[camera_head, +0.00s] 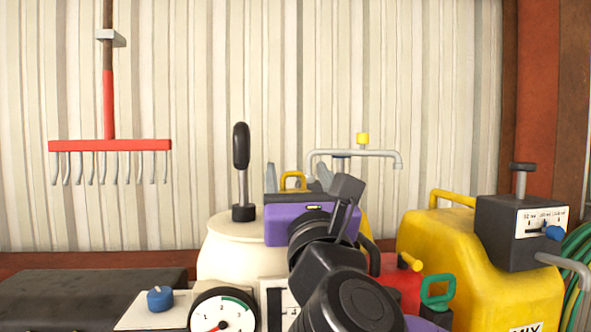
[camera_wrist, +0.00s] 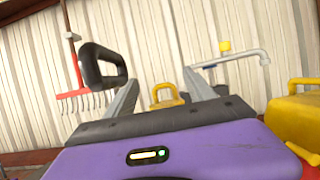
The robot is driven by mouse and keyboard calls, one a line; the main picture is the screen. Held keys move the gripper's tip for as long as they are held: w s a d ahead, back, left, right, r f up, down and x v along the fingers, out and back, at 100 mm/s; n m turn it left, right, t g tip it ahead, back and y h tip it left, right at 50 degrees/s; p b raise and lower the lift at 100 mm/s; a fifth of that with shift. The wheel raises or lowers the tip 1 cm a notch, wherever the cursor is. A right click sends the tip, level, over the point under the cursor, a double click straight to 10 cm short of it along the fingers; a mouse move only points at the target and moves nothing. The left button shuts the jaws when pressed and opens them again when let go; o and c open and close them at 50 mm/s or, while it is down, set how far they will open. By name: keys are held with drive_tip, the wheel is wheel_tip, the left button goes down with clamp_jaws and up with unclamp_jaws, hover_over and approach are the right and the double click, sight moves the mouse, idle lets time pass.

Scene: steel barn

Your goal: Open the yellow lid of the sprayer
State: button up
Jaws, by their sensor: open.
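A yellow loop handle (camera_head: 293,181), which looks like part of the yellow lid, shows behind my gripper (camera_head: 298,176). In the wrist view the yellow loop (camera_wrist: 168,91) stands between the two grey fingertips of my gripper (camera_wrist: 163,90), beyond them. The fingers are apart with nothing held. A cream tank (camera_head: 225,252) with an upright black loop handle (camera_head: 241,147) stands just left of my gripper; that handle shows close to the left finger in the wrist view (camera_wrist: 105,66). What lies below the yellow loop is hidden by my purple gripper body.
A grey pipe with a yellow knob (camera_head: 363,139) rises behind. A large yellow can (camera_head: 440,242) with a black box (camera_head: 515,232) stands right, a red can (camera_head: 400,285) before it. A gauge (camera_head: 223,312) and blue knob (camera_head: 160,298) are in front. A red rake (camera_head: 110,145) hangs on the wall.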

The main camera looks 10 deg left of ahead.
drive_tip(key=shift+v, duration=2.1)
